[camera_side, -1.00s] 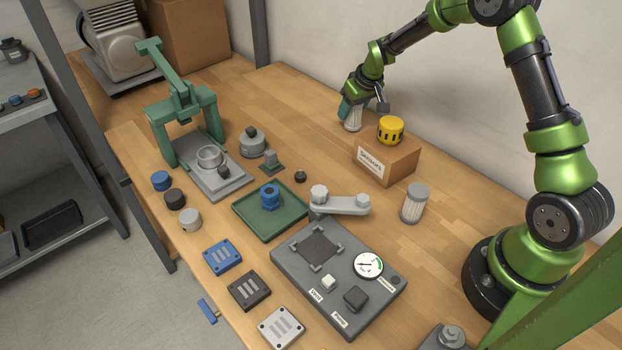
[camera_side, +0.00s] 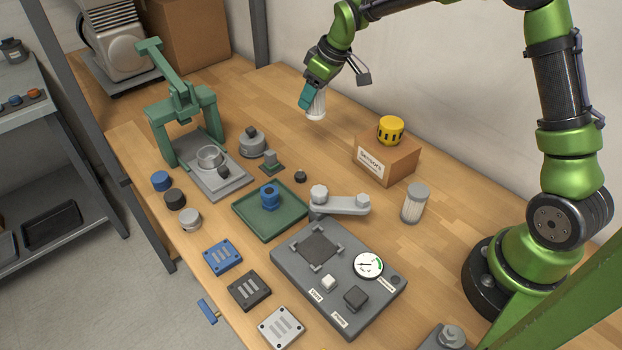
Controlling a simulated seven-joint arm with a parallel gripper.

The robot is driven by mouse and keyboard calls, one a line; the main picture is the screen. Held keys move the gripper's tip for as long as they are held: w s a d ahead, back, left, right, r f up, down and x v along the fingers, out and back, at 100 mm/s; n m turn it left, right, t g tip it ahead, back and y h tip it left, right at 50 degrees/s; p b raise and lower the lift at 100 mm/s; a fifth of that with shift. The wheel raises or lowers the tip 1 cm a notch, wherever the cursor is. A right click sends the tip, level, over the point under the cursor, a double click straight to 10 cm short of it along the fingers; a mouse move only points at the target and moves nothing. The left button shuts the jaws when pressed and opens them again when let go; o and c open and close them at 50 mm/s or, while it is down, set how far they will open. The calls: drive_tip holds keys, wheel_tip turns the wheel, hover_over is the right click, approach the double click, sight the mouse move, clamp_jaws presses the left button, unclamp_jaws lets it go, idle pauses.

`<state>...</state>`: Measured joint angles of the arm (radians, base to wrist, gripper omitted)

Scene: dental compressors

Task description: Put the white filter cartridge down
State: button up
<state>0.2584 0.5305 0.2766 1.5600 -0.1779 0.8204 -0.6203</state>
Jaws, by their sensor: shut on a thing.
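The white filter cartridge (camera_side: 316,104) hangs from my gripper (camera_side: 310,92), which is shut on its upper part. The cartridge is roughly upright, slightly tilted, and appears to be above the wooden table, behind and left of the sensors box. My gripper's teal finger covers part of the cartridge's left side. A second cartridge, pale and pleated with grey ends (camera_side: 414,203), stands upright on the table to the right.
A cardboard box labelled sensors (camera_side: 388,160) carries a yellow cap (camera_side: 390,130). A green press (camera_side: 186,110), a green tray (camera_side: 258,224) and a grey gauge plate (camera_side: 320,290) stand nearer the front. The wooden table (camera_side: 270,95) is clear around the held cartridge.

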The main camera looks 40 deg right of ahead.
sight(312, 113)
drive_tip(key=shift+n, duration=0.4)
wheel_tip(312, 113, down, 5)
drive_tip(key=shift+s+a+f, duration=0.1)
drive_tip(key=shift+a+f, duration=0.05)
drive_tip(key=shift+f, duration=2.35)
drive_tip(key=shift+f, duration=0.1)
drive_tip(key=o, duration=1.1)
drive_tip(key=shift+c, duration=0.2)
